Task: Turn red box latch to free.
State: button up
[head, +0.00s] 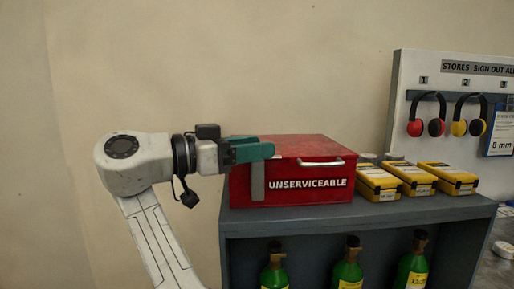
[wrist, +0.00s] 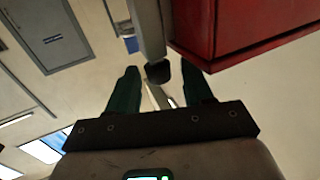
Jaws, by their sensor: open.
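The red box (head: 305,164), marked UNSERVICEABLE, sits closed on the left end of a grey shelf unit. Its latch (head: 258,186) is a grey bar hanging upright on the left part of the front face; the upper end is hidden behind my fingers. My gripper (head: 262,150) has teal fingers and is open at the box's upper left front. In the wrist view the latch bar (wrist: 149,30), with a dark tip, lies between the two fingers of my gripper (wrist: 160,82). The red box (wrist: 240,25) is at upper right there. I cannot tell whether either finger touches the bar.
Several yellow cases (head: 412,178) stand right of the box on the shelf unit (head: 300,222). Green cylinders (head: 347,270) stand below. Ear defenders (head: 427,122) hang on a board at right. The space left of the box is clear apart from my arm.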

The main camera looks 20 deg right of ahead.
jog(key=a+b, duration=0.1)
jog(key=a, duration=0.8)
jog(key=shift+s+a, duration=0.3)
